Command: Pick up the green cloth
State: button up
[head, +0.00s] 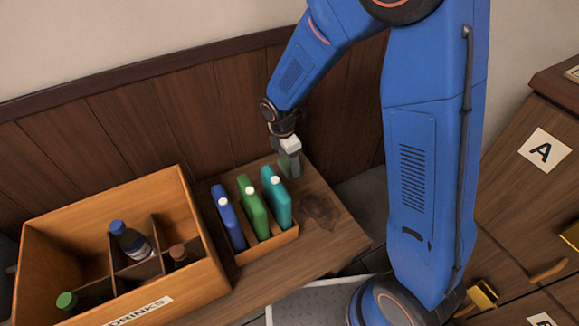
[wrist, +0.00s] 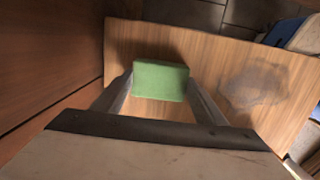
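The green cloth (wrist: 161,81) shows in the wrist view as a flat-faced green block between my fingertips. My gripper (wrist: 161,86) has a finger against its left edge and one against its right edge, with no gap that I can make out. In the head view, my gripper (head: 289,164) points down just over the back of the wooden table (head: 330,240), close to the wall. There the cloth is mostly hidden by the fingers. A dark shadow lies on the wood beside the cloth; I cannot tell its exact height above the table.
Blue (head: 228,218), green (head: 252,209) and teal (head: 277,202) containers stand in a wooden holder (head: 268,246) just in front of my gripper. A drinks crate (head: 205,245) with bottles is at left. A dark stain (head: 320,208) marks otherwise clear table at right.

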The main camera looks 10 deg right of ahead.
aim_at(289, 163)
jog(key=shift+c, duration=0.8)
notch_tip(289, 163, up, 10)
jog(key=o, duration=0.3)
jog(key=shift+c, duration=1)
jog(key=shift+d, duration=0.1)
